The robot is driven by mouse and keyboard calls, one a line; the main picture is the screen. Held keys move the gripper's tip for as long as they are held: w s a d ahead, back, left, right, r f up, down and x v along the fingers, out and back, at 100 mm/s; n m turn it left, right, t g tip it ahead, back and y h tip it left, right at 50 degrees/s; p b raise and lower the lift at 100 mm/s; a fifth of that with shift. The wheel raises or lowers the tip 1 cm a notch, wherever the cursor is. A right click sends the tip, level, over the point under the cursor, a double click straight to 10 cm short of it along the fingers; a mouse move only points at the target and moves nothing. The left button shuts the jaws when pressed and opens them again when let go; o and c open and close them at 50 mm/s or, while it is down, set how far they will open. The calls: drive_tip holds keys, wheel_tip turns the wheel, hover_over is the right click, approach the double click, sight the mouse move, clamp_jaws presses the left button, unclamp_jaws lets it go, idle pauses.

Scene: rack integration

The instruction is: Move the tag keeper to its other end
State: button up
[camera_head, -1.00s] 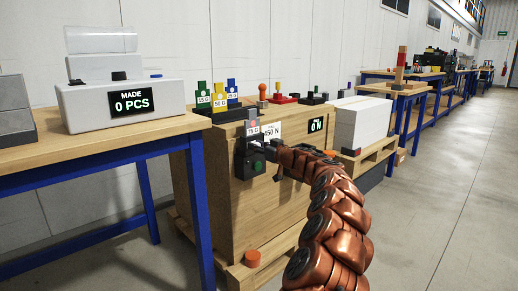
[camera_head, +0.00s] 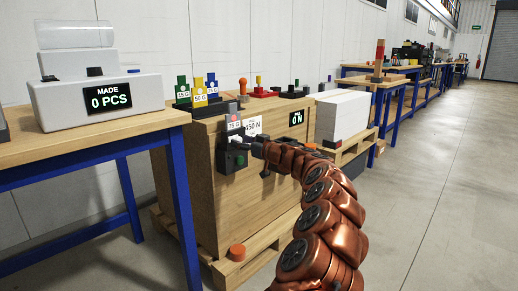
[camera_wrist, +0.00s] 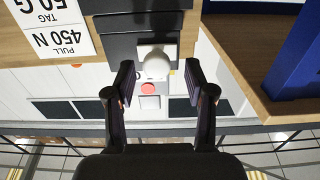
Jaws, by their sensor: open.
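A dark box (camera_head: 232,157) with a green button is fixed to the front of the wooden crate. A white tag with a red dot (camera_head: 233,123) stands above it. In the wrist view, the dark box (camera_wrist: 120,22) is at the top, with a pale round knob (camera_wrist: 156,66) on a grey plate below it. The pale tag with its red dot (camera_wrist: 149,88) is beyond the knob. I take the knob part for the tag keeper, but cannot be sure. My gripper (camera_wrist: 158,82) is open, one finger on either side of the knob; contact is not visible. In the head view my gripper (camera_head: 254,149) is beside the box, its fingers small.
The wooden crate (camera_head: 280,165) stands on a pallet (camera_head: 258,250) bearing an orange cap (camera_head: 237,252). Coloured weights (camera_head: 198,91) stand on the crate top. A blue-legged table (camera_head: 90,140) with a piece counter is at left. Open floor (camera_head: 430,200) lies to the right.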

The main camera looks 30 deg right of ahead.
drive_tip(key=v, duration=0.9)
drive_tip(key=shift+s, duration=0.2)
idle(0.4)
